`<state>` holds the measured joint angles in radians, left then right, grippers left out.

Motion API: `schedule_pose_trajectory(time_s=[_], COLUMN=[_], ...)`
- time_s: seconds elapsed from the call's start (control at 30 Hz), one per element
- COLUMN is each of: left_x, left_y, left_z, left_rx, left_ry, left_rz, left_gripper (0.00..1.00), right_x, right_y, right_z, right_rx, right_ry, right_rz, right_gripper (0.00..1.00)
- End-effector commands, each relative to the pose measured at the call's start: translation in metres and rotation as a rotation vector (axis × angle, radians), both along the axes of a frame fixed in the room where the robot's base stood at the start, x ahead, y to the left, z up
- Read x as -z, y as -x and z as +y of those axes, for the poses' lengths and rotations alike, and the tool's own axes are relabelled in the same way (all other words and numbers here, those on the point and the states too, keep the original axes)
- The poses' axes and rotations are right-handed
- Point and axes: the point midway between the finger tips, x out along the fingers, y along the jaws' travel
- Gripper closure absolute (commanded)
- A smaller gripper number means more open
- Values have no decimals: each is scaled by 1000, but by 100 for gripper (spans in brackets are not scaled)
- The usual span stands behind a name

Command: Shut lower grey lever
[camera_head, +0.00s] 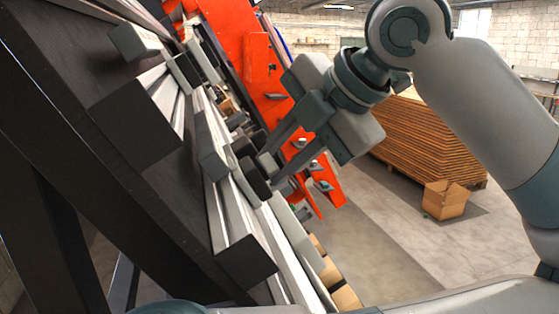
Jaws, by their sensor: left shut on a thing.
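My left gripper (274,174) is at the middle of the picture, its two fingers reaching down-left to the long light-grey rails on the black frame. It is shut on a small dark piece at the rails, which I take to be the grey lever; the fingers hide much of it. A dark block (253,181) sits just left of the fingertips. Whether the lever is open or shut cannot be told. My right gripper is not in view.
The black frame (60,110) with grey rails and dark end blocks (246,262) fills the left. Orange uprights (240,45) stand behind the gripper. Floor (385,245) below is clear.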

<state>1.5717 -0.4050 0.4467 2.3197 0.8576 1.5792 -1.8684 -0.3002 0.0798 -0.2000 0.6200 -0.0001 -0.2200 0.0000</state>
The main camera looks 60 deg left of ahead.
Motion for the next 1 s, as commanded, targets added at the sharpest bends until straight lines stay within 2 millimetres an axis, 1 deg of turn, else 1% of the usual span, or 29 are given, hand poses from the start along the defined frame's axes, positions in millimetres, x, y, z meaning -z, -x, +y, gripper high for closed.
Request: schedule_pose_trajectory(time_s=[0.37, 0.7, 1.0], left_x=[0, -3, -5], left_y=[1, 2, 1], left_z=[3, 9, 13], left_rx=[97, 243, 353], left_ry=[181, 451, 659], left_rz=[28, 78, 117], left_gripper=[99, 99, 99], right_x=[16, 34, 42], right_y=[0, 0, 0], right_z=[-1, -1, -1], right_rx=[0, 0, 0], right_ry=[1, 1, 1], right_rz=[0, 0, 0], right_gripper=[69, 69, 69])
